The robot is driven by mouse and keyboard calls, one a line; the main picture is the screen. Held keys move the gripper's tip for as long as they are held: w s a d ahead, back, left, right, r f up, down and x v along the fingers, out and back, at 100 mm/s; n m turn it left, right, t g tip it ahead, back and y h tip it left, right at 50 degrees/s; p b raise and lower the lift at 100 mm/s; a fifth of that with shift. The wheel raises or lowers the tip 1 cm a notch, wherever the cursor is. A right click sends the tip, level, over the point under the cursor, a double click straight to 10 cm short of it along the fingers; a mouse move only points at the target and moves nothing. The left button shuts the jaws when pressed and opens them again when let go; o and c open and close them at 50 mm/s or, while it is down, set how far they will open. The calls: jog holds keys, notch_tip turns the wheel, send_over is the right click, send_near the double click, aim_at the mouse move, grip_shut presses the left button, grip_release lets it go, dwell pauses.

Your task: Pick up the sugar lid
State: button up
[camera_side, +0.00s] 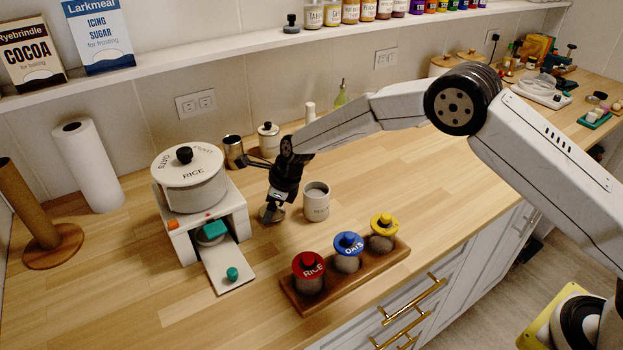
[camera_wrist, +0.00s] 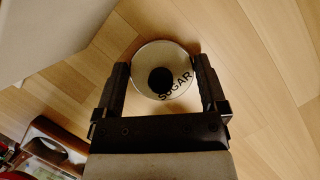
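The sugar lid (camera_wrist: 146,86) is a round pale disc marked SUGAR with a black knob. In the wrist view it lies on the wooden counter between the fingers of my gripper (camera_wrist: 161,62). The fingers are spread wide, one at each side of the lid; I cannot tell whether they touch its rim. In the side view my gripper (camera_side: 272,206) points down over the lid (camera_side: 265,216), low at the counter, and hides part of it.
A white dispenser with a rice and oats drum (camera_side: 190,193) stands close on the left. A wooden rack (camera_side: 330,288) with red, blue and yellow lidded jars is in front. A metal cup (camera_side: 233,151) and a lidded canister (camera_side: 269,140) stand behind.

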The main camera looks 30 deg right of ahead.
aim_at(262, 210)
jog(key=shift+r, duration=0.15)
jog(key=shift+r, duration=1.6)
jog(key=s+d+r, duration=0.4)
jog(key=s+r, duration=0.5)
jog(key=s, duration=0.4)
jog(key=shift+s+r, duration=0.2)
jog(key=shift+r, duration=0.05)
jog(key=shift+w, duration=0.1)
